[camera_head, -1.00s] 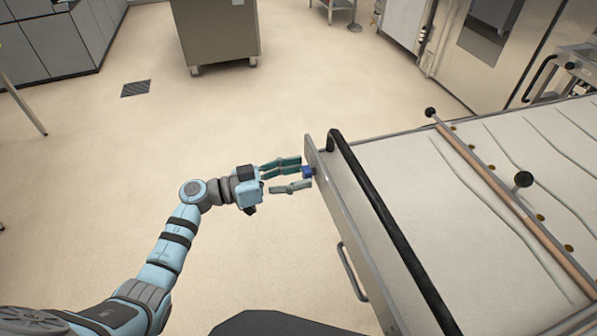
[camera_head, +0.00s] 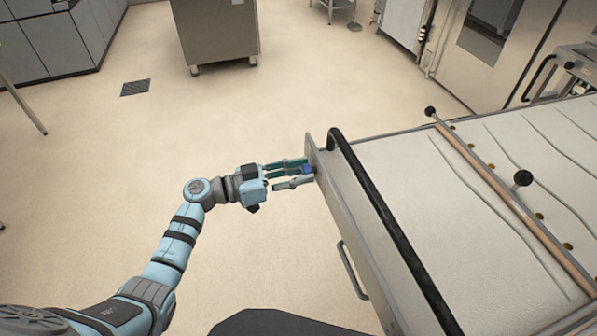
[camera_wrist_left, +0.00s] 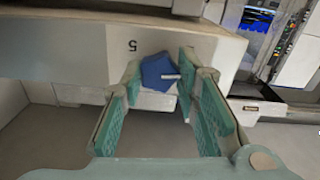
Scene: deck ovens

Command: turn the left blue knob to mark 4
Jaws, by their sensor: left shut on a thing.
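The blue knob (camera_head: 308,169) sits on the end panel of the loader table (camera_head: 335,195). In the left wrist view the knob (camera_wrist_left: 158,72) shows a pale pointer line toward the right, and a printed 5 stands to its upper left. My left gripper (camera_head: 304,174) has its teal fingers on both sides of the knob and is shut on it. In the left wrist view its fingertips (camera_wrist_left: 160,75) flank the knob. Other marks around the knob are hidden or out of view. My right gripper is not in view.
A black rail (camera_head: 385,220) runs along the table's near edge, with a grey handle (camera_head: 352,272) below it. A wooden bar (camera_head: 510,218) with black knobs crosses the cloth top. The floor (camera_head: 110,190) left of the table is clear. A steel cabinet (camera_head: 217,32) stands at the back.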

